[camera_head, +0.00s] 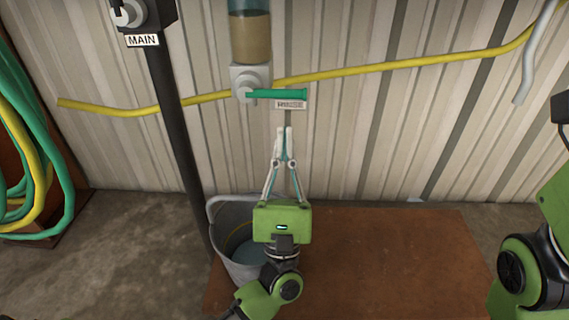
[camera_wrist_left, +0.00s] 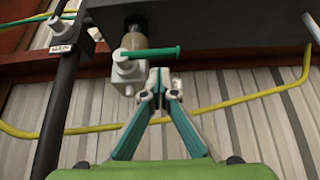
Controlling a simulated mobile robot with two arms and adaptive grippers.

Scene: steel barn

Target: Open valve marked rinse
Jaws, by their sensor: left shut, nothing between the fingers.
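The valve marked RINSE is a pale grey block (camera_head: 250,78) on the corrugated wall, with a green lever handle (camera_head: 278,93) that points right, level. Its label (camera_head: 290,104) sits just under the handle and is partly covered by it. My left gripper (camera_head: 284,130) is shut and empty, fingers pointing up, below the handle and apart from it in the head view. In the left wrist view the valve block (camera_wrist_left: 130,68) and handle (camera_wrist_left: 152,53) show above and left of the fingertips (camera_wrist_left: 160,72). The right gripper is not in view.
A yellow hose (camera_head: 400,65) runs along the wall behind the valve. A MAIN valve (camera_head: 130,14) tops a dark post (camera_head: 175,130) at left. Coiled hoses (camera_head: 35,165) hang far left.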

